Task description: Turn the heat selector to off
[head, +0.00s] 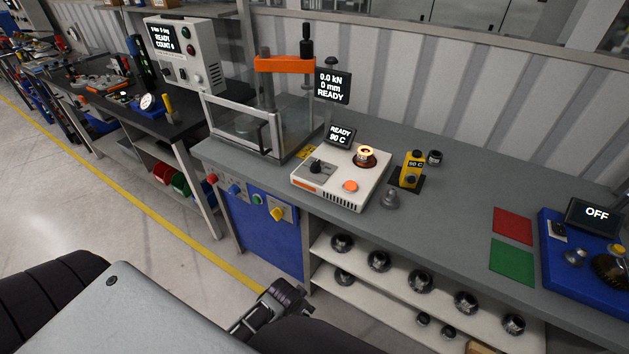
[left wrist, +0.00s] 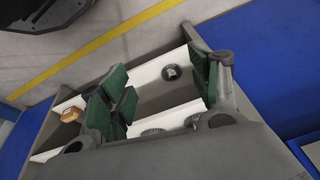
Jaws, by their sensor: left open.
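The heat selector is a small black knob (head: 316,165) on the top left of a white heater unit (head: 328,194) on the grey bench. The direction it points is too small to tell for sure. The unit's display (head: 341,136) reads READY 90 C. A glowing ring (head: 366,154) and an orange button (head: 350,186) are also on its top. My left gripper (head: 280,300) is low in front of the bench, well below and apart from the selector. In the left wrist view its green-padded fingers (left wrist: 162,92) are spread with nothing between them. My right gripper is not seen.
A press with an orange crossbar (head: 284,64) and clear guard stands left of the heater. A yellow tool (head: 412,169) and a grey knob-shaped part (head: 390,199) stand right of it. Shelves (head: 388,305) with dark round parts are below.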

